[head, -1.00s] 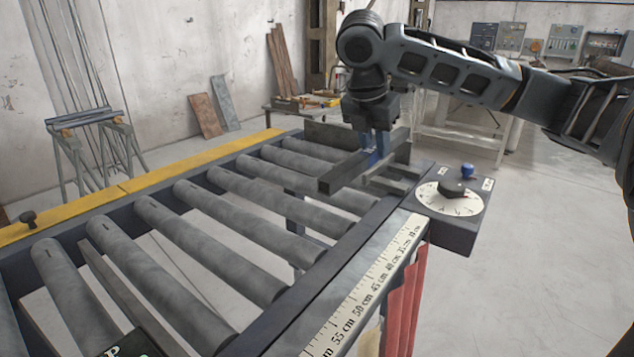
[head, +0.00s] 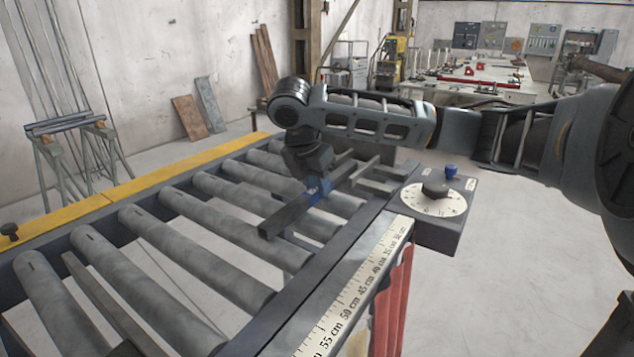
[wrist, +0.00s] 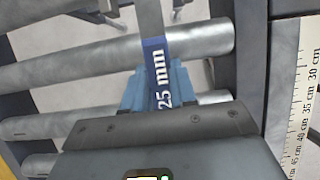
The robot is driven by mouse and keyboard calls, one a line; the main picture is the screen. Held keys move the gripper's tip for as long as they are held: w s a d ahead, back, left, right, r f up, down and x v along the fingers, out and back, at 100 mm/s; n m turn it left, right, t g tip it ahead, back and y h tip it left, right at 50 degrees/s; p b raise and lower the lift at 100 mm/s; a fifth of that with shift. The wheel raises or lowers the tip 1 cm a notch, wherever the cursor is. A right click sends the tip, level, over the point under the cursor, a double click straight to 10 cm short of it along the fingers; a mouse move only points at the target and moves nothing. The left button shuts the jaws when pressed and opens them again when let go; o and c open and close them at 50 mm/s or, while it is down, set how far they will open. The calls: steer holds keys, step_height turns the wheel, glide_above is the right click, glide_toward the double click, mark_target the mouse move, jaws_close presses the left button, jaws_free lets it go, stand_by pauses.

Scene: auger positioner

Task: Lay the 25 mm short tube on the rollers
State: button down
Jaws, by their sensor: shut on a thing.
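The 25 mm short tube is a dark grey square bar (head: 285,214) with a blue label reading "25 mm", which shows in the wrist view (wrist: 158,75). My gripper (head: 318,189) is shut on the tube at its label, with blue fingers on both sides in the wrist view (wrist: 160,88). The tube lies slantwise over the grey rollers (head: 235,228) near the far end of the conveyor. It looks low over them, but I cannot tell whether it touches. My wrist hides part of its far half.
A ruler strip (head: 365,283) runs along the conveyor's right rail. A dial box (head: 440,225) with a blue knob stands at the right of the rail. Upright plates (head: 378,168) stand near the far end. A yellow rail (head: 130,188) borders the left side.

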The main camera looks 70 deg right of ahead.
steer(key=c, duration=0.9)
jaws_free()
steer(key=shift+f, duration=0.1)
steer(key=v, duration=1.2)
